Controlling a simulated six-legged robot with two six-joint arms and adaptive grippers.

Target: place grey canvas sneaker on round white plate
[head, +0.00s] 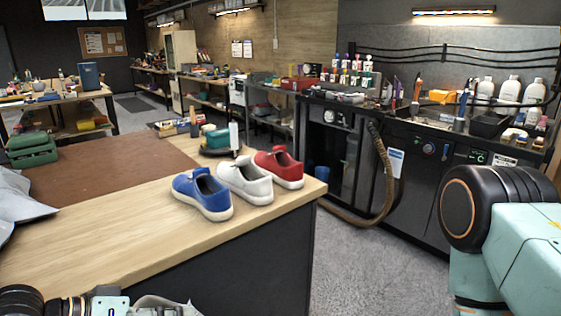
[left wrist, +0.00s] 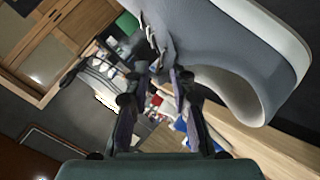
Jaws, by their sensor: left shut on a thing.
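The grey canvas sneaker (left wrist: 215,45) fills the upper right of the left wrist view, with its white sole edge and open collar showing. My left gripper (left wrist: 165,72) is shut on it, the fingers meeting the grey canvas. In the head view only a cut-off pale grey part of the sneaker (head: 166,303) shows at the bottom edge, beside my left wrist. I cannot make out the round white plate in either view. My right gripper is out of view; only part of my right arm shows at the right.
A blue (head: 203,196), a white (head: 245,181) and a red sneaker (head: 280,168) stand in a row near the right corner of the wooden table (head: 95,255). A brown mat (head: 115,165) and a green box (head: 32,149) lie behind. The table's front left is clear.

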